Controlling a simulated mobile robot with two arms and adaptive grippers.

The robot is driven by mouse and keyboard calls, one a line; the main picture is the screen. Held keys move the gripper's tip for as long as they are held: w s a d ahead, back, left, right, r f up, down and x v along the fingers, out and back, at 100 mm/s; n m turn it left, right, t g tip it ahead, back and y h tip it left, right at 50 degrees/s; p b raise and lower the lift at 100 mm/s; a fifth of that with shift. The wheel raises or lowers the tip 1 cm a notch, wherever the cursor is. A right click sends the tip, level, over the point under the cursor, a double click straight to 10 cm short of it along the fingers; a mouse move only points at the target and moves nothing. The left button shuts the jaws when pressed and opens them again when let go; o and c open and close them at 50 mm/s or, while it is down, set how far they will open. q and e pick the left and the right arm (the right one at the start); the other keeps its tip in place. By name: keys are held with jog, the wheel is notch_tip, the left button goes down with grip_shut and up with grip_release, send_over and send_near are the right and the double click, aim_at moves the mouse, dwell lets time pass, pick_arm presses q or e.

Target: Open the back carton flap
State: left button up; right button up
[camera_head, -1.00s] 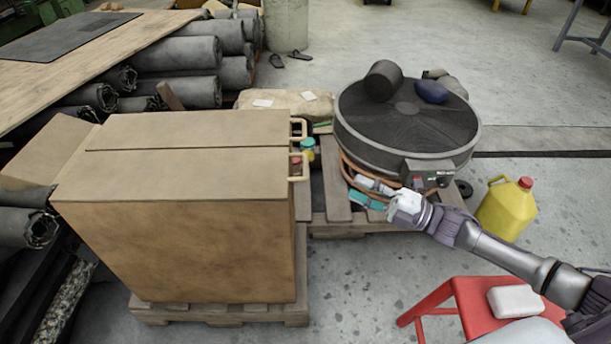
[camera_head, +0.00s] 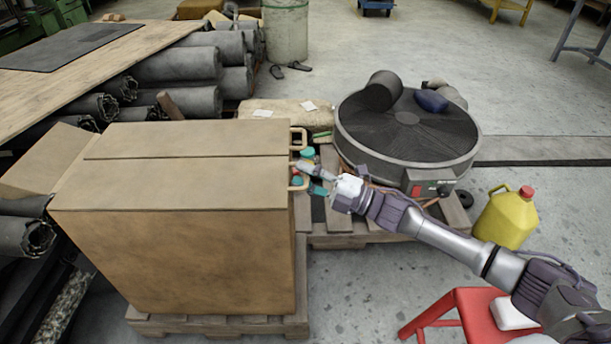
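A large brown carton (camera_head: 175,255) stands on a pallet at the left. Its top is covered by a front flap (camera_head: 170,184) and a back flap (camera_head: 190,138), both lying flat, with a seam between them. A side flap (camera_head: 45,160) hangs out at the left. My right gripper (camera_head: 309,178) is just right of the front handle, its fingers apart; I cannot tell whether it touches. My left gripper is not in view.
A round black-topped machine (camera_head: 405,130) stands on a pallet behind my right arm. A yellow jug (camera_head: 507,217) and red stool (camera_head: 450,307) are at the right. Dark sheet rolls (camera_head: 180,54) lie behind the carton.

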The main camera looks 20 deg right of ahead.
grip_shut()
dwell(0.3)
